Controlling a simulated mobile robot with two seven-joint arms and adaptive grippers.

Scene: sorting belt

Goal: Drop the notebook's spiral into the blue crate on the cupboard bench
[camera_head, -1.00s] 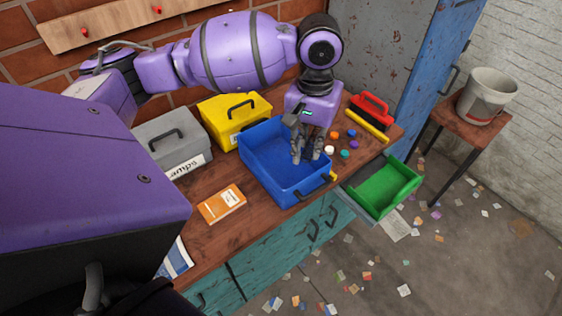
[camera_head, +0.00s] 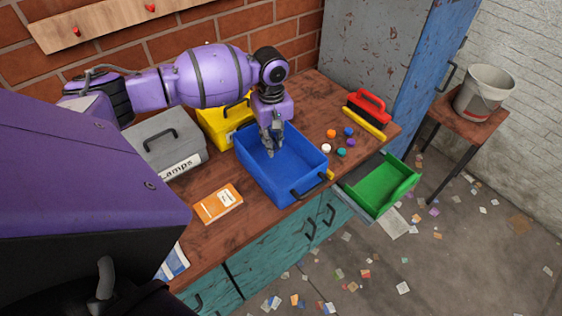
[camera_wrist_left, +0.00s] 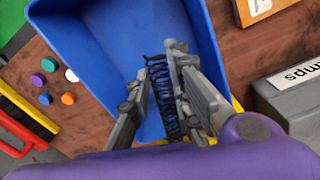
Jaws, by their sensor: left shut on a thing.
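The blue crate (camera_head: 290,180) stands open on the wooden bench (camera_head: 240,235). My left gripper (camera_head: 271,150) is over the crate's left part, pointing down. In the left wrist view the left gripper (camera_wrist_left: 158,75) is shut on the black spiral (camera_wrist_left: 163,95), a coiled wire held between the fingers. The spiral is in front of the crate's blue inside (camera_wrist_left: 120,45) there. I cannot tell whether the spiral touches the crate floor. An orange notebook (camera_head: 218,203) lies on the bench left of the crate. My right gripper is not in view.
A grey lidded box (camera_head: 165,145) and a yellow box (camera_head: 215,125) stand behind and left of the crate. Several coloured caps (camera_head: 341,152) and a red brush (camera_head: 368,108) lie to the right. A green tray (camera_head: 380,188) sits lower, off the bench's front edge.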

